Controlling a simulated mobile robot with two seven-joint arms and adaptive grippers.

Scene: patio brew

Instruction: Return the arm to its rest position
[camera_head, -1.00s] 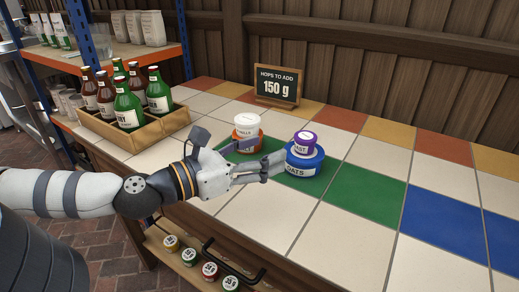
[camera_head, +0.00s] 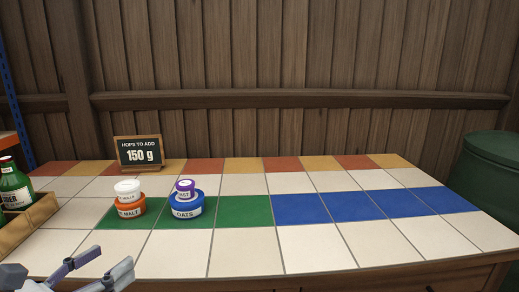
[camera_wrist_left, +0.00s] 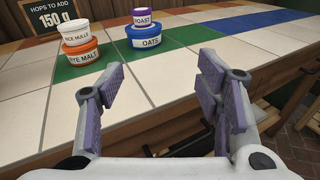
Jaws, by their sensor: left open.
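My left gripper (camera_head: 98,268) is at the bottom left of the head view, in front of the tubs and apart from them. In the left wrist view the gripper (camera_wrist_left: 160,92) is open, with nothing between its purple-padded fingers. Beyond it, a white rice hulls tub (camera_head: 127,189) stands on an orange rye malt tub (camera_head: 130,208). Beside them, a small purple roast tub (camera_head: 185,187) stands on a blue oats tub (camera_head: 187,208). Both stacks are upright on green tiles. My right gripper is not in view.
A chalkboard (camera_head: 139,151) reading 150 g stands behind the tubs. A wooden crate (camera_head: 30,222) with a green bottle (camera_head: 14,186) is at the left edge. A green barrel (camera_head: 490,185) stands off the right end. The tiled counter's blue tiles (camera_head: 350,206) are clear.

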